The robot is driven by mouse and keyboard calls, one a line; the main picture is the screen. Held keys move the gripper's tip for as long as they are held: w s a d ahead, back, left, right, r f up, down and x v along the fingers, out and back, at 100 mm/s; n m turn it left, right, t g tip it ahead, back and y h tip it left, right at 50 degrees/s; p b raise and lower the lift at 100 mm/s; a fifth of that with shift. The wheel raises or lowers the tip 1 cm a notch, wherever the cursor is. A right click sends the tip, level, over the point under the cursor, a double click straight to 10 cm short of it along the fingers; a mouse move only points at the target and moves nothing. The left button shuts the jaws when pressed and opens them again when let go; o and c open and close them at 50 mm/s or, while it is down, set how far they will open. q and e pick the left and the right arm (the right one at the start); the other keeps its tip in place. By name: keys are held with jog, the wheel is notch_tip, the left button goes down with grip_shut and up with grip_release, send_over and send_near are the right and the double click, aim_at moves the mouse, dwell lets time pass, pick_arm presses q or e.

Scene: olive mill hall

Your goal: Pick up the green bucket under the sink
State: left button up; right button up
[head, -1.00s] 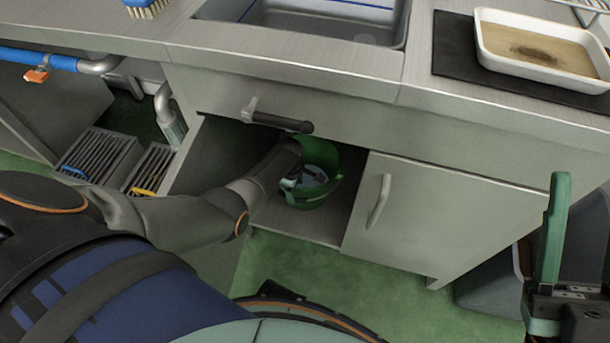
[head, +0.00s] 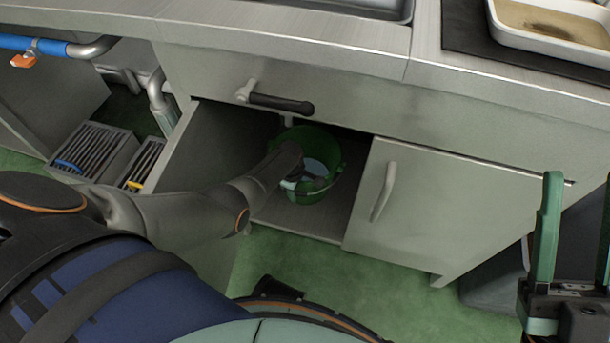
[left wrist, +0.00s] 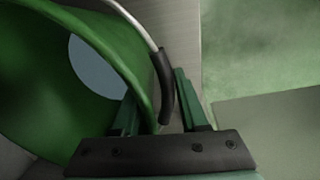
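The green bucket (head: 335,172) stands in the open cabinet under the sink (head: 375,8), with something pale blue inside it. In the left wrist view the bucket (left wrist: 45,85) fills the left side, and its wire handle with a black grip (left wrist: 163,88) rests by the rim. My left gripper (head: 294,182) reaches into the cabinet at the bucket's near left side. In the wrist view its fingers (left wrist: 160,110) are apart, with the rim edge and black grip between them. I cannot tell if they touch. My right gripper (head: 577,235) is open and empty at the right.
A closed cabinet door (head: 430,205) with a bar handle stands right of the opening. A black handle (head: 280,103) juts out above it. Grates (head: 92,150) lie on the floor at the left. A white tray (head: 550,25) stands on the counter. The green floor in front is partly clear.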

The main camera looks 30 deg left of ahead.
pick_arm(q)
jog(key=shift+w+r, duration=0.1)
jog(key=shift+w, duration=0.05)
grip_shut()
dwell(0.6)
